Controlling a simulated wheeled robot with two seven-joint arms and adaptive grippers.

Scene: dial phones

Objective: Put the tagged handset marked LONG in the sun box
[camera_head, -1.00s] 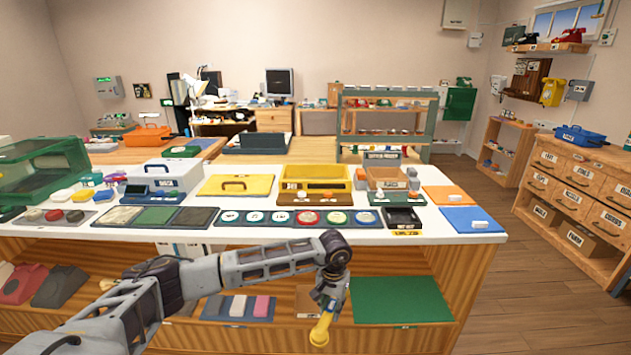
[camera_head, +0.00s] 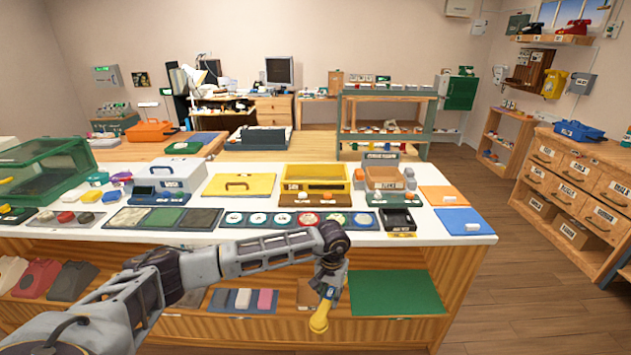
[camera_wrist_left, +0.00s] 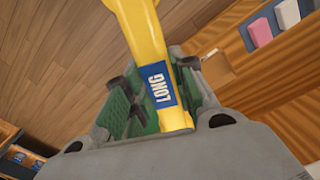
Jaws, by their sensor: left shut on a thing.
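A yellow handset (camera_head: 320,318) hangs from my left gripper (camera_head: 328,288), in front of the counter and below its top. In the left wrist view the handset (camera_wrist_left: 140,32) lies between the green-padded fingers, and its blue tag reads LONG. My left gripper is shut on it. The sun box (camera_head: 335,185) is an open yellow box with a small dark label at its front left. It stands on the counter, above and behind the gripper in the picture. The far end of the handset is cut off in the wrist view. My right gripper is not in view.
Round coloured dials (camera_head: 283,219) line the counter front. A shelf with a green mat (camera_head: 397,294) lies under the counter, right of the gripper.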

